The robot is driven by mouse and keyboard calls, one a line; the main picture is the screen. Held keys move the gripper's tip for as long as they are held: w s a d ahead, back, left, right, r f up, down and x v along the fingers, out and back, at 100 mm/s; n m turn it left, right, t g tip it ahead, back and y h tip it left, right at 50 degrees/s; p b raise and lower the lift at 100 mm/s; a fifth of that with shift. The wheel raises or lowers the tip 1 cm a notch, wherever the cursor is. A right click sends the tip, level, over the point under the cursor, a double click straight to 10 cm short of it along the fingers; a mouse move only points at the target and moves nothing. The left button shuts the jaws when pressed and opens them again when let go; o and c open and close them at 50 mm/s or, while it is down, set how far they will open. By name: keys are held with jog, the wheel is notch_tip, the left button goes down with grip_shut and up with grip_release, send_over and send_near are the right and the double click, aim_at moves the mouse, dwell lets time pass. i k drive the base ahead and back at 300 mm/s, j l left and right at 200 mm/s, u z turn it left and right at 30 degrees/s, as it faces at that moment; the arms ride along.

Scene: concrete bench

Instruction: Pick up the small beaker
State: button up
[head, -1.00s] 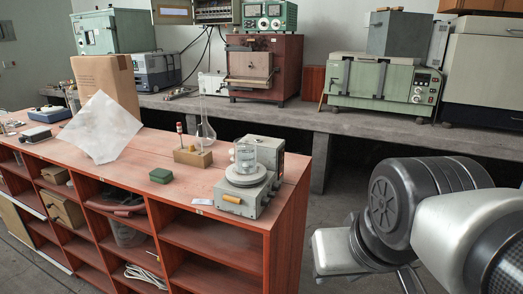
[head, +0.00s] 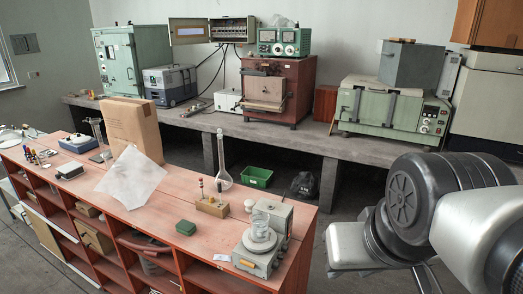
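A small clear glass beaker (head: 260,223) stands upright on the round plate of a grey-green scale or hotplate (head: 257,258). The device sits near the right end of the red-brown wooden shelf unit's top. My arm is at the lower right of the head view, apart from the shelf and the beaker. Part of my gripper (head: 427,284) shows at the bottom edge, but its fingertips are cut off, so I cannot see whether it is open.
A concrete bench (head: 310,138) with machines runs behind. A green crate (head: 257,177) lies between.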

aim_at(259, 220)
jog(key=i+j+z, duration=0.25)
jog(key=j+z, duration=0.3)
jog(key=j, duration=0.2)
jog(key=i+j+z, duration=0.1)
jog(key=j+z, duration=0.15)
jog(key=j, duration=0.2)
